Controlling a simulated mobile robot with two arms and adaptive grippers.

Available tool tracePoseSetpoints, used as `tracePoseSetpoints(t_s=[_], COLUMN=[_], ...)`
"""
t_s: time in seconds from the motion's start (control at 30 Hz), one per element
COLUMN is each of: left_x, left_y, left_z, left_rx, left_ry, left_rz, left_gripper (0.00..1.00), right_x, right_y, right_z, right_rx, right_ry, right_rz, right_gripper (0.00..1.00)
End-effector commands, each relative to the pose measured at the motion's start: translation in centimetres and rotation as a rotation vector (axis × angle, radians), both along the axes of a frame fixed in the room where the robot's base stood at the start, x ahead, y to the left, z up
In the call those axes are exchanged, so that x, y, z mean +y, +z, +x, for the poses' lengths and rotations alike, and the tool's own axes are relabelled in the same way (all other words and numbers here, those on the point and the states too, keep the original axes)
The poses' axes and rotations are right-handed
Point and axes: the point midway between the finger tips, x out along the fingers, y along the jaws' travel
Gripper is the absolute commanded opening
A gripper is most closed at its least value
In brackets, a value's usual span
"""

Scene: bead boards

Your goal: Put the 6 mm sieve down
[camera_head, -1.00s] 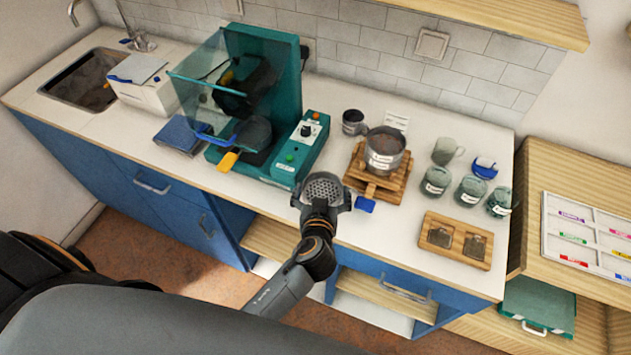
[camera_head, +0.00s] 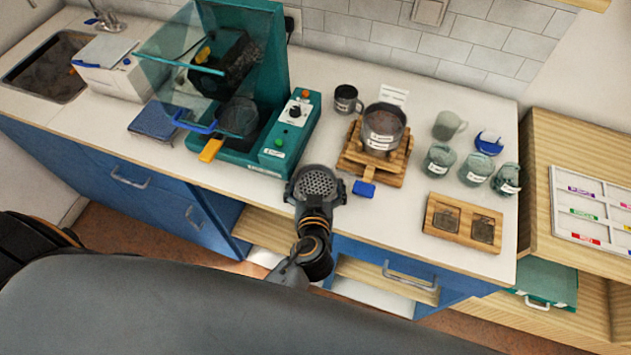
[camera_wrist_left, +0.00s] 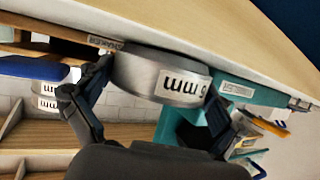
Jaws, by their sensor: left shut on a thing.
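My left gripper (camera_head: 316,202) is shut on the 6 mm sieve (camera_head: 317,182), a round grey metal ring with a perforated face. It holds the sieve near the counter's front edge, between the teal machine and the wooden stand. In the left wrist view, the fingers (camera_wrist_left: 150,103) grip either side of the sieve (camera_wrist_left: 135,72), whose white label reads "6 mm" upside down. I cannot tell whether the sieve touches the counter. My right gripper is not in view.
A wooden stand (camera_head: 352,165) holds a labelled metal vessel (camera_head: 384,122). The teal machine (camera_head: 285,140) stands left, with an orange-handled part (camera_head: 211,150) in front. A blue block (camera_head: 364,189) lies right of the sieve. Jars (camera_head: 475,168) and a wooden tray (camera_head: 462,245) stand further right.

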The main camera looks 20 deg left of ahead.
Motion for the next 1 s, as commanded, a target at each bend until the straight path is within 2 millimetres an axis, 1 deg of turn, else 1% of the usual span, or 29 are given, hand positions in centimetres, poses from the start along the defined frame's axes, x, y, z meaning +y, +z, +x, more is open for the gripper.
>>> tracePoseSetpoints(t_s=[0.03, 0.07, 0.1, 0.17, 0.23, 0.43, 0.57, 0.6, 0.67, 0.9, 1.0], left_x=[0.0, 0.0, 0.0, 0.0, 0.0, 0.0, 0.0, -0.2, -0.5, -1.8, -2.3], left_y=[-0.3, -0.4, -0.2, -0.1, -0.1, -0.1, 0.6, 0.2, 0.5, 2.4, 3.2], left_z=[0.0, 0.0, 0.0, 0.0, 0.0, 0.1, 0.1, -0.6, -1.6, -6.3, -8.0], left_rx=[-0.001, -0.001, -0.001, -0.001, -0.001, -0.001, -0.002, 0.001, 0.000, 0.001, 0.000], left_ry=[0.001, 0.000, 0.000, 0.000, 0.000, 0.000, 0.000, -0.001, -0.001, 0.000, 0.001], left_rz=[0.000, -0.001, 0.000, 0.000, 0.000, 0.000, 0.001, -0.002, -0.002, -0.004, -0.003], left_gripper=[0.57, 0.57, 1.00, 1.00, 1.00, 1.00, 1.00, 1.00, 1.00, 1.00, 1.00], right_x=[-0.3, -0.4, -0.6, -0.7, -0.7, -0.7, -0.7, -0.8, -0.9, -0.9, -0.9], right_y=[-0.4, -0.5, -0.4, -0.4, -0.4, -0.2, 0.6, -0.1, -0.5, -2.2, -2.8], right_z=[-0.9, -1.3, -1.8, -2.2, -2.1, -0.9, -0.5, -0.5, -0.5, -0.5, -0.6], right_rx=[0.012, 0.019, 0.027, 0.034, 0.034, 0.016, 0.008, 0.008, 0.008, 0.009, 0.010], right_ry=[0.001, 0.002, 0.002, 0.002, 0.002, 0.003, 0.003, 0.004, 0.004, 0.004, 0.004], right_rz=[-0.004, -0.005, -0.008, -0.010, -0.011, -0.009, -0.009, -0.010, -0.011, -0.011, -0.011], right_gripper=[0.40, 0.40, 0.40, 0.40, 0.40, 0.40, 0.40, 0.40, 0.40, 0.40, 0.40])
